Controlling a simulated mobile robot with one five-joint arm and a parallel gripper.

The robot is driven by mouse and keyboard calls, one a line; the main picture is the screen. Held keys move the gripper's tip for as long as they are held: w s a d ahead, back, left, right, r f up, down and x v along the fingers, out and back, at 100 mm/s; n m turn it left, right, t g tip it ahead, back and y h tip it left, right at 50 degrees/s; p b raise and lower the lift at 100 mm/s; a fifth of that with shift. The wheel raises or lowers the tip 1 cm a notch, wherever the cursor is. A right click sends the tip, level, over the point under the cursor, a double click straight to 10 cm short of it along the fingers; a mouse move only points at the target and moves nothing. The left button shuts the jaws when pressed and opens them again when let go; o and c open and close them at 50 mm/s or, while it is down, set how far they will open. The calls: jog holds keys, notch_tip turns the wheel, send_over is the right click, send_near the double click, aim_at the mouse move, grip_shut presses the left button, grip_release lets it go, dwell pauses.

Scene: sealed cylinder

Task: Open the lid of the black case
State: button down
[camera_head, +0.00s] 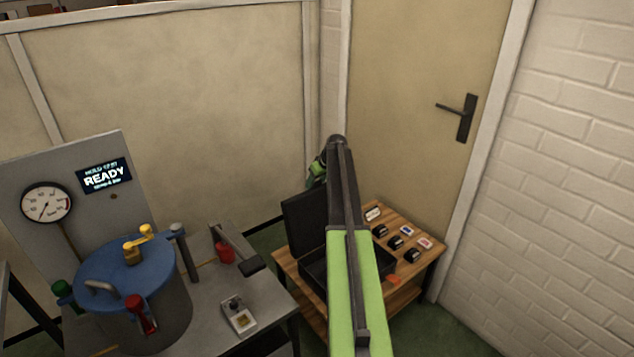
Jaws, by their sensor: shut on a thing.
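The black case (313,271) sits on a small wooden table, partly hidden behind my arm. Its lid (304,222) stands raised, close to upright, at the left side of the case, so the dark inside shows. My gripper (314,182) is at the upper right edge of the lid and shut on it. The fingertips are small and partly hidden by my arm, so the exact grip is hard to see.
Several small items, among them black blocks (394,242), lie on the wooden table (432,250) right of the case. A grey bench (275,310) with a blue-topped cylinder (125,272) stands left. A door (420,80) and walls close off the back and right.

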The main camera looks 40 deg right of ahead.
jog(key=shift+w+r, duration=0.1)
jog(key=shift+w, duration=0.05)
jog(key=c, duration=1)
grip_release()
jog(key=o, duration=0.5)
jog(key=shift+r, duration=0.15)
jog(key=shift+s, duration=0.2)
jog(key=p+v, duration=1.5)
jog(key=v, duration=0.2)
jog(key=shift+s, duration=0.15)
